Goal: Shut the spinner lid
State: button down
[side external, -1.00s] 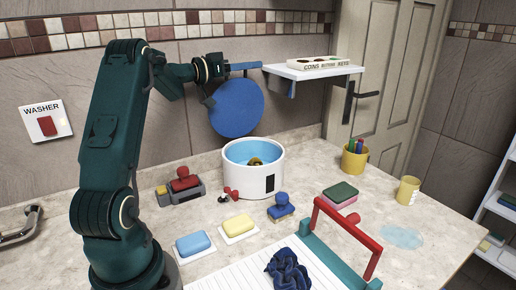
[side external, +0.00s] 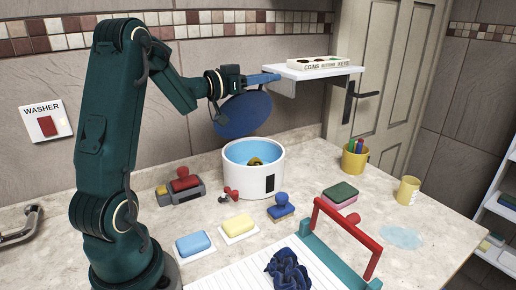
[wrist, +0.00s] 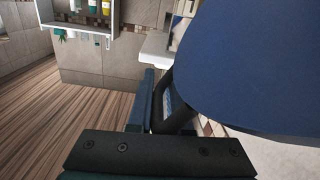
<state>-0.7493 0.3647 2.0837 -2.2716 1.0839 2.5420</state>
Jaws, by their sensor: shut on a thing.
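The spinner (side external: 252,183) is a white round tub with a light blue inside, standing on the counter. Something yellow-brown (side external: 256,162) lies inside it. Its round blue lid (side external: 243,116) stands open above the back of the tub, tilted forward over it. My gripper (side external: 264,79) is at the lid's upper edge and shut on the lid. In the wrist view the lid (wrist: 255,70) fills the upper right, beside my gripper (wrist: 150,100) and a dark curved piece. The exact grip point is partly hidden.
A white wall shelf (side external: 312,73) with a labelled box is close to the right of my gripper. A yellow pen cup (side external: 354,159), stamps, soaps and sponges stand around the spinner.

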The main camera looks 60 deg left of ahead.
jog(key=d+f+m, duration=0.1)
jog(key=d+f, duration=0.3)
jog(key=d, duration=0.1)
jog(key=shift+d+f, duration=0.3)
jog(key=c, duration=0.9)
grip_release()
jog(key=s, duration=0.5)
jog(key=shift+s+r, duration=0.1)
jog(key=shift+d+m, duration=0.1)
jog(key=shift+m, duration=0.2)
